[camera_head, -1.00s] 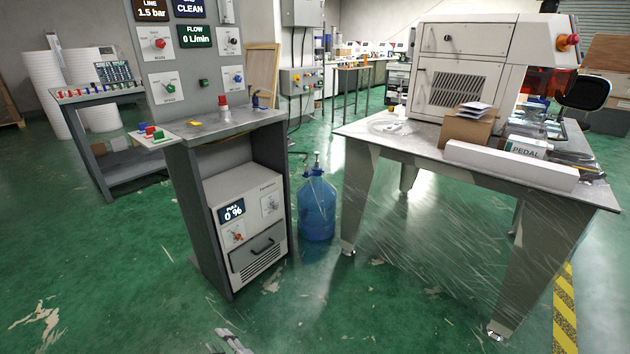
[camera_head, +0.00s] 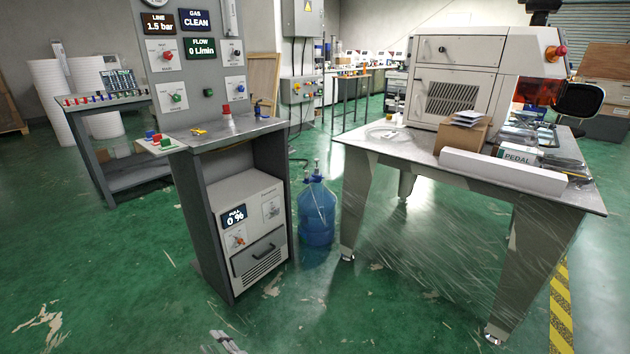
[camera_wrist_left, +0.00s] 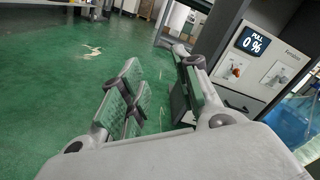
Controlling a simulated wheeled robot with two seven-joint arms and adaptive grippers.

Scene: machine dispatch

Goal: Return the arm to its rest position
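My left gripper (camera_head: 226,343) shows only as a small grey piece at the bottom edge of the head view, low over the green floor and in front of the grey control stand (camera_head: 223,135). In the left wrist view my left gripper (camera_wrist_left: 157,75) has its two padded fingers apart, with bare green floor between them. It holds nothing that I can see. My right gripper is in neither view.
The stand carries a pump unit (camera_head: 251,225) reading "PULL 0 %". A blue water bottle (camera_head: 317,215) stands on the floor beside it. A metal table (camera_head: 420,153) with a machine (camera_head: 460,70) and boxes is at right. The foreground floor is clear.

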